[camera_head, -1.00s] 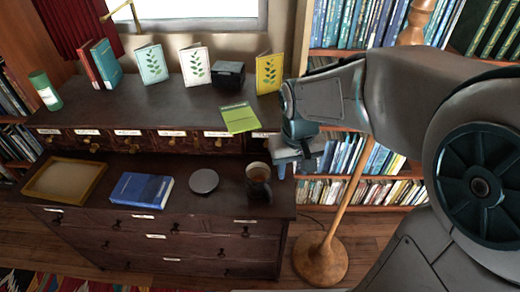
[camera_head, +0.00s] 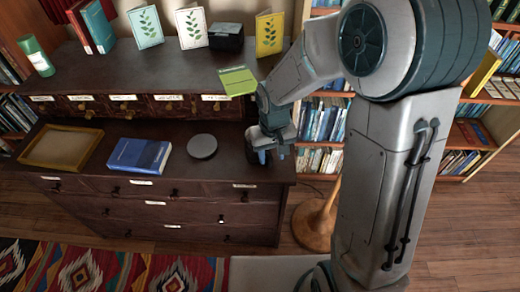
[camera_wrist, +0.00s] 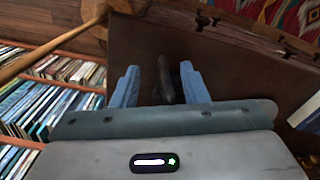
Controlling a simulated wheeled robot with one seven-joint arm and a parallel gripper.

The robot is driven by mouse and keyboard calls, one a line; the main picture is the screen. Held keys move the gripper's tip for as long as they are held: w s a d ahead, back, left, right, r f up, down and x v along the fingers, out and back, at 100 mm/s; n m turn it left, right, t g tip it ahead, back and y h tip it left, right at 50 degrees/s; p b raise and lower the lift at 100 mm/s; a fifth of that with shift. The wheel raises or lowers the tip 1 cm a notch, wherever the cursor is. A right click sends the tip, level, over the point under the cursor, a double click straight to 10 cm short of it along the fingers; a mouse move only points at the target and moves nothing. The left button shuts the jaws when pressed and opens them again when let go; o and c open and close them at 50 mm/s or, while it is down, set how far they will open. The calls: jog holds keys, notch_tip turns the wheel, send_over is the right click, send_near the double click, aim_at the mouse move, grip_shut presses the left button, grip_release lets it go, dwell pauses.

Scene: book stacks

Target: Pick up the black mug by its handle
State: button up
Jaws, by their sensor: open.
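The black mug stands at the right end of the dark cabinet's lower top, where my gripper (camera_head: 268,156) now covers nearly all of it in the head view. In the wrist view, a narrow dark curved piece, which looks like the mug's handle (camera_wrist: 165,82), lies between the two blue fingers of my gripper (camera_wrist: 158,72). The fingers are apart, one on each side of it, with a visible gap on the left. The right finger is close to the dark shape; I cannot tell whether it touches. The mug's body is hard to make out against the dark wood.
A round grey disc (camera_head: 203,146), a blue book (camera_head: 140,155) and a wooden tray (camera_head: 60,147) lie left of my gripper. A green booklet (camera_head: 238,81) overhangs the upper shelf just above it. A wooden lamp stand (camera_head: 316,222) is right of the cabinet (camera_head: 190,215).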

aim_at(252, 157)
jog(key=f, duration=0.5)
jog(key=shift+w+a, duration=0.1)
jog(key=shift+a, duration=0.2)
grip_shut()
